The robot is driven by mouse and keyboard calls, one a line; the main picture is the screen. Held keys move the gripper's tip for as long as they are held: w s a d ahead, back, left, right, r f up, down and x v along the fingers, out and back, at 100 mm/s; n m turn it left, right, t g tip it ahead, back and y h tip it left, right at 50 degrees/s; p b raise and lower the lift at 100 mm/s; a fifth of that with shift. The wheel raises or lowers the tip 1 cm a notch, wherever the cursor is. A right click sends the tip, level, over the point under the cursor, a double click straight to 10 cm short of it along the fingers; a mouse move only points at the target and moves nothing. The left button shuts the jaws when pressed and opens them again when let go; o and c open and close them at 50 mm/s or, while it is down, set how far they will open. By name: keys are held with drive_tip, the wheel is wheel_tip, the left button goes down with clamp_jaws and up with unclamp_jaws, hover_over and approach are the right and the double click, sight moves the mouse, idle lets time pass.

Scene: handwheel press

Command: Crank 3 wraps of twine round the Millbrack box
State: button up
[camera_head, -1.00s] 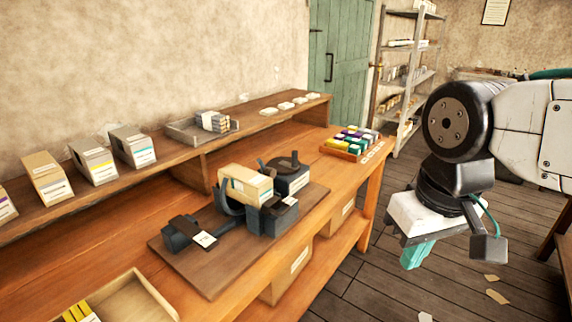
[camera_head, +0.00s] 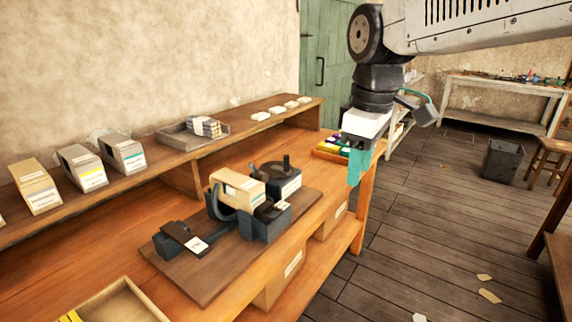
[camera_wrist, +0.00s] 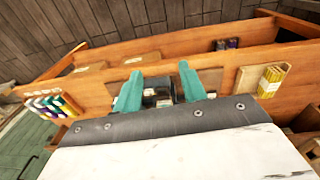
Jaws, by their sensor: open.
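A tan box (camera_head: 238,186) with a pale label sits in the dark curved cradle of a machine on a wooden board (camera_head: 205,285). Its label is too small to read, so I cannot tell if it is the Millbrack box. Behind it is a dark block with a round top and a short upright crank knob (camera_head: 286,162). A dark piece with a white tag (camera_head: 196,244) lies at the machine's front left. My gripper (camera_head: 356,168), with teal fingers, is open and empty, above the bench's right end, apart from the machine. In the wrist view, the machine (camera_wrist: 160,97) shows between the fingers.
Several boxes (camera_head: 82,168) and a grey tray (camera_head: 180,137) stand on the back shelf. A tray of coloured spools (camera_head: 325,150) is partly behind my gripper. An open wooden tray (camera_head: 120,303) is at the front left. The floor right of the bench is mostly clear.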

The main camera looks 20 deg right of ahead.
drive_tip(key=w+r+n, duration=0.1)
drive_tip(key=w+n, duration=0.3)
drive_tip(key=w, duration=0.5)
drive_tip(key=n+g, duration=0.1)
drive_tip(key=n, duration=1.7)
hover_over(286, 172)
drive_tip(key=f, duration=1.3)
drive_tip(key=shift+w+d+f, duration=0.1)
drive_tip(key=shift+w+d, duration=0.1)
drive_tip(key=shift+d, duration=0.05)
drive_tip(key=shift+w+f+n, duration=0.35)
drive_tip(key=shift+f+n, duration=0.15)
drive_tip(key=shift+f, duration=0.1)
wheel_tip(286, 172, down, 7)
drive_tip(key=shift+f, duration=0.15)
clamp_jaws()
